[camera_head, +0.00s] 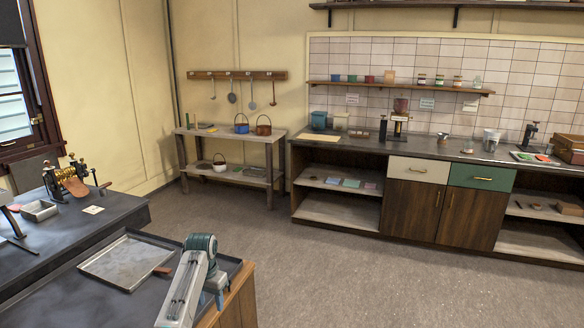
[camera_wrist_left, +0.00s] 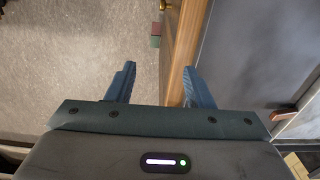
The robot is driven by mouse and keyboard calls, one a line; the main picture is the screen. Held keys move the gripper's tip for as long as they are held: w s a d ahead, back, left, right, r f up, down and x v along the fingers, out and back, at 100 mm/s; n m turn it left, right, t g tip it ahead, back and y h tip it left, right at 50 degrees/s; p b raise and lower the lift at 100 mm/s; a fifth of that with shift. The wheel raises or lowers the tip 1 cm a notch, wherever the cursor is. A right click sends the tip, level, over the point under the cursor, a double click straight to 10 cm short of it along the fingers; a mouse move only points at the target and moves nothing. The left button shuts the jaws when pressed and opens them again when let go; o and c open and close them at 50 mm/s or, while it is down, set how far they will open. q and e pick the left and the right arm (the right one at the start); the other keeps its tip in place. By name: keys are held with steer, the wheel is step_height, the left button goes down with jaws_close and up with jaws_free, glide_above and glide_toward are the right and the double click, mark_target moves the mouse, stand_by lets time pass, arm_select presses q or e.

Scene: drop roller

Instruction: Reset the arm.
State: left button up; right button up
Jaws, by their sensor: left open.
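My left gripper (camera_wrist_left: 159,68) shows in the left wrist view with its two blue fingers spread apart and nothing between them. It hangs over the counter's wooden front edge (camera_wrist_left: 183,45), with the floor on one side and the dark counter top on the other. In the head view my left arm is folded at the bottom, its teal joint beside the counter corner; the gripper's fingers are hard to make out there. My right arm and gripper are not in view.
A shallow metal tray (camera_head: 125,262) lies on the dark counter (camera_head: 60,285) close to my left arm, with a brown handle (camera_head: 163,270) at its edge. A brass roller machine (camera_head: 68,180) stands farther back. The floor (camera_head: 330,270) is open to the right.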

arm_select(q)
steer(key=s+a+f+n+t, duration=0.1)
steer(key=s+f, duration=0.3)
steer(key=s, duration=0.4)
steer(key=s+a+f, duration=0.2)
steer(key=s+f, duration=0.2)
steer(key=s, duration=0.4)
steer(key=s+a+f+n+t, duration=0.1)
steer(key=s+f, duration=0.4)
steer(key=s, duration=0.2)
steer(key=s+r+t, duration=0.1)
steer(key=s+r, duration=0.3)
steer(key=s, duration=0.9)
steer(key=s+r+t, duration=0.1)
steer(key=s+r, duration=0.4)
steer(key=s, duration=0.9)
step_height(320, 180, down, 30)
steer(key=a+n+g+y, duration=0.1)
steer(key=a+g, duration=0.1)
steer(key=s+a+f+g, duration=0.1)
steer(key=s+f, duration=1.7)
steer(key=f, duration=0.2)
steer(key=shift+a, duration=0.25)
